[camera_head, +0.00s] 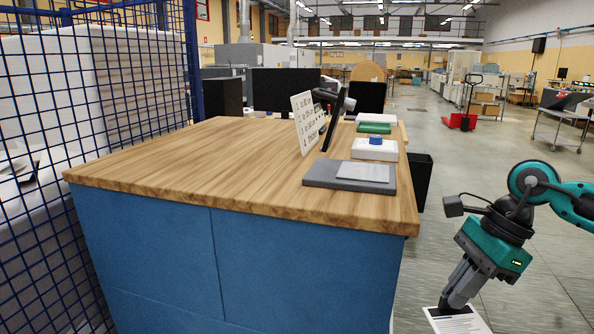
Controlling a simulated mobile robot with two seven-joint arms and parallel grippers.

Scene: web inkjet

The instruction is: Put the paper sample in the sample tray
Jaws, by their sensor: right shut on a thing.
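My right gripper (452,302) is at the lower right, to the right of the blue counter and below its top. It points down and is shut on the paper sample (460,322), a white sheet with dark print, cut off by the bottom edge of the picture. A dark grey flat slab (314,176) with a lighter grey plate on it lies at the counter's near right corner. Farther back lies a green flat item (374,128). I cannot tell which of these is the sample tray. My left gripper is not in view.
The wooden counter top (200,160) is bare on its left and middle. A white printed board (307,122), a dark stand and a white box with a blue knob (375,140) stand on its right. Blue mesh fencing (90,130) is at left. Open floor lies right.

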